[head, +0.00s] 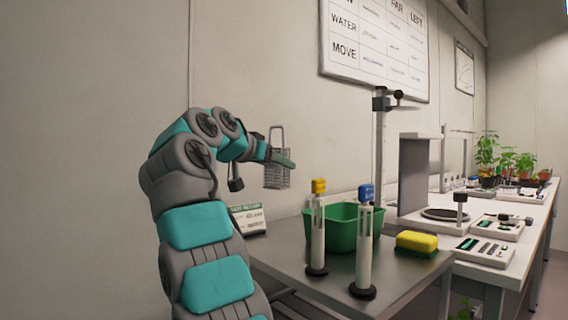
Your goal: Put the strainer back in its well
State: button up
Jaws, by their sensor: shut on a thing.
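The strainer is a grey wire-mesh basket (276,178) with a tall loop handle, in the head view left of centre. My gripper (284,160) is shut on it and holds it roughly upright in the air, above and behind the grey table. The exact contact between jaws and strainer is too small to tell. I cannot make out the strainer's well; my arm covers the left part of the table.
On the grey table (400,270) stand a green tub (343,230), two upright pipette-like tools with a yellow top (317,240) and a blue top (364,245), and a yellow-green sponge (416,243). A small sign (249,220) stands behind my arm. Instruments and potted plants fill the right bench.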

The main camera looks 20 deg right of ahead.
jog(key=shift+w+a+f+n+t+y, duration=0.15)
jog(key=shift+w+a+f+n+t, duration=0.05)
jog(key=shift+w+a, duration=0.2)
jog(key=shift+w+a+f+n+t+y, duration=0.2)
jog(key=shift+w+a, duration=0.1)
jog(key=shift+w, duration=0.2)
jog(key=shift+w, duration=0.1)
jog(key=shift+w+a+f+t, duration=0.15)
jog(key=shift+w+a+t, duration=0.25)
jog(key=shift+w+a, duration=0.2)
